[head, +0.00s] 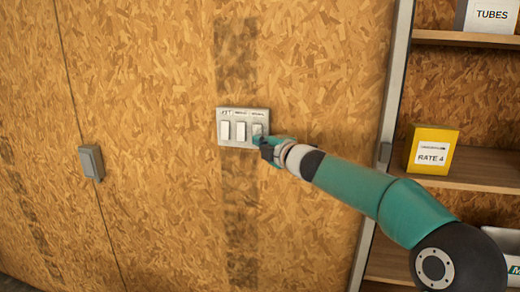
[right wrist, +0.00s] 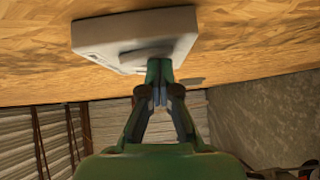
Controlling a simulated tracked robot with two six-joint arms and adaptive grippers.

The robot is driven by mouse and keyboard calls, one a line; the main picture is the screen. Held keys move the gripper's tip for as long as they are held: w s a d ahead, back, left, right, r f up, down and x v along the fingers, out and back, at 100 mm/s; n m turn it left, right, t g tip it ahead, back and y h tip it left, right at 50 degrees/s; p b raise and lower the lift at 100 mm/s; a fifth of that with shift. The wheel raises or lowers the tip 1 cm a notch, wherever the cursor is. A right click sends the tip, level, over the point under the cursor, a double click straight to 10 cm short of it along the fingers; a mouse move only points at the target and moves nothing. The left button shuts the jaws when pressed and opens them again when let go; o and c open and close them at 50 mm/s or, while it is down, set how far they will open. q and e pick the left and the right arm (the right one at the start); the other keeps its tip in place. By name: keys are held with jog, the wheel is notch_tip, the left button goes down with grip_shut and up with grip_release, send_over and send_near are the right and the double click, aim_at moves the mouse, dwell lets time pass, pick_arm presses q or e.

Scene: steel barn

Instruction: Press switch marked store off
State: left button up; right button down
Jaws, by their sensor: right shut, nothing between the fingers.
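A pale grey switch plate (head: 231,140) with three white rockers in a row is on the chipboard wall. Small dark labels run above the rockers; they are too small to read surely. My right gripper (head: 262,143) is shut and empty, with its fingertips at the right-hand rocker (head: 257,129), covering its lower part. In the right wrist view the shut fingertips (right wrist: 160,66) are at the edge of the switch plate (right wrist: 105,35); whether they touch it I cannot tell. My left gripper is not in view.
A separate grey box (head: 91,163) is on the wall at the left. At the right, a shelf unit (head: 480,169) with a metal upright holds a yellow "RATE 4" box (head: 431,149) and a white "TUBES" box (head: 488,16). The wall around the plate is clear.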

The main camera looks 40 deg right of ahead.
jog(key=shift+s+a+f+b, duration=0.1)
jog(key=shift+a+f+b, duration=0.05)
jog(key=shift+b, duration=0.25)
jog(key=s+a+f+b, duration=0.1)
jog(key=s+a+b, duration=0.2)
jog(key=s, duration=0.9)
jog(key=shift+s+a+f+b, duration=0.15)
jog(key=shift+a+f+b, duration=0.1)
jog(key=shift+b, duration=0.6)
